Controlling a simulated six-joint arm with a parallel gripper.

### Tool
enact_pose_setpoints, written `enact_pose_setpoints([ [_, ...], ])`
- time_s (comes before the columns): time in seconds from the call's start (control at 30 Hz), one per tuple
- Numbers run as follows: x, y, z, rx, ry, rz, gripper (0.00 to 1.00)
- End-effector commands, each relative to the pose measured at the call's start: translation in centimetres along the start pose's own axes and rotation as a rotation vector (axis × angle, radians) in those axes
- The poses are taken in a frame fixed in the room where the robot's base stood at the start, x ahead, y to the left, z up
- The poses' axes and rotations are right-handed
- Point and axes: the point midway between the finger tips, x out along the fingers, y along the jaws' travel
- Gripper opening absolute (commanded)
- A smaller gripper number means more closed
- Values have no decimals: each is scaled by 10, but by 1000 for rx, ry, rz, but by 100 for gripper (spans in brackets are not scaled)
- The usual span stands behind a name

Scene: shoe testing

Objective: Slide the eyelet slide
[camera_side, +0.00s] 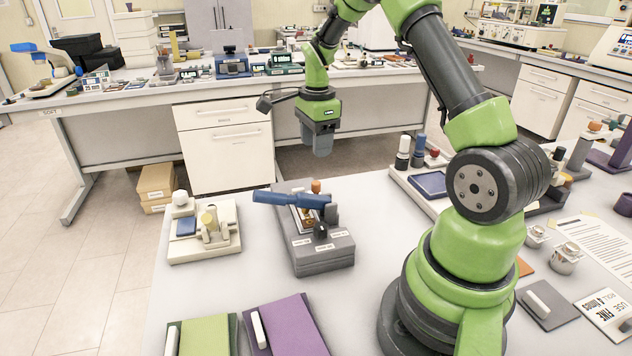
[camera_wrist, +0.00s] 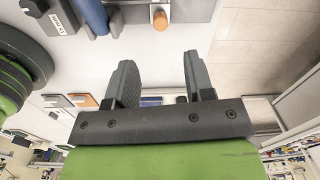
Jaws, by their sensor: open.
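A grey fixture (camera_side: 325,256) stands on the near table, with a long blue handle (camera_side: 285,199) across its top, an orange knob (camera_side: 316,186) and a small black knob (camera_side: 321,231). The blue handle (camera_wrist: 94,14) and orange knob (camera_wrist: 160,18) show at the top edge there.
A cream fixture (camera_side: 203,232) with a blue pad stands left of the grey one. Green (camera_side: 205,337) and purple (camera_side: 287,325) pads lie at the front. Bare tabletop surrounds the grey fixture.

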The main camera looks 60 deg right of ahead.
Motion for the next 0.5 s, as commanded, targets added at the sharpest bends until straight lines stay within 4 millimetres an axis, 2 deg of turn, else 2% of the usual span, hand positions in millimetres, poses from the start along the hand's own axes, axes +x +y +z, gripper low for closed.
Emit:
enact_pose_setpoints([
  [0.17,18,-1,-2,18,2,9,48],
  [0.5,79,1,-2,15,1,10,48],
])
